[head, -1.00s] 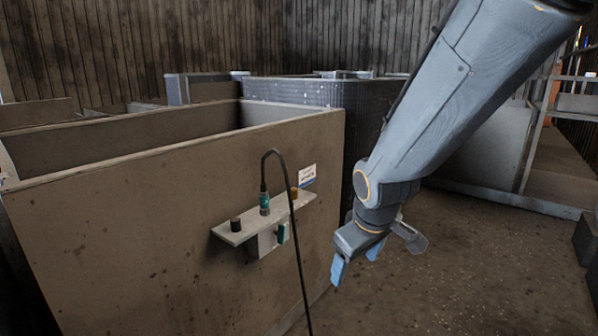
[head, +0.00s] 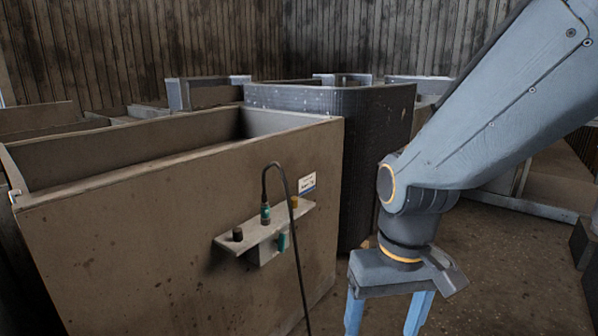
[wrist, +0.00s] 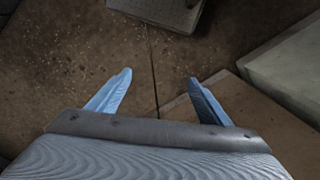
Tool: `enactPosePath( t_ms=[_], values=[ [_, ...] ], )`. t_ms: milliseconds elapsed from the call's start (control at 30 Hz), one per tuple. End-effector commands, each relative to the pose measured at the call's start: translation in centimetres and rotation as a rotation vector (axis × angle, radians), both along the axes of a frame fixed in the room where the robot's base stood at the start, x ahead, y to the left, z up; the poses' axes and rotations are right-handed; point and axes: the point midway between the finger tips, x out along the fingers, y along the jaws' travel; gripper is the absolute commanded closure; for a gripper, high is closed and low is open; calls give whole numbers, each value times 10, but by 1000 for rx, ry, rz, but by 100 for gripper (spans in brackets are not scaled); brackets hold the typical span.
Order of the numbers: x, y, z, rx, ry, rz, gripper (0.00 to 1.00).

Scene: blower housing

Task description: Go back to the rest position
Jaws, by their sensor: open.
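My gripper (head: 388,318) is at the lower right of the head view, to the right of the brown housing. It points down, with its two blue fingers apart and nothing between them. In the wrist view my gripper (wrist: 158,92) also shows open and empty, above the brown floor. The gripper is apart from the bracket (head: 262,236) on the housing's front wall. A green connector (head: 265,213) with a black cable (head: 298,250) stands upright on that bracket.
The brown open-topped housing (head: 150,215) fills the left and middle. A dark rounded partition (head: 375,150) stands behind it. Bare floor (head: 490,270) lies to the right.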

Motion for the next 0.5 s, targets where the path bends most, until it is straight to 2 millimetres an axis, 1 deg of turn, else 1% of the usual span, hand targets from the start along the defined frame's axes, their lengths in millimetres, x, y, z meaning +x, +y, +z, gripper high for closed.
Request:
enactPosePath(
  t_ms=[33,167,300,500],
  values=[
    [-1,-4,8,-2,2,-12,28],
    [-1,-17,22,-11,4,-45,28],
    [-3,-35,38,-22,6,-90,28],
    [-4,-54,51,-32,7,-136,28]
  ],
)
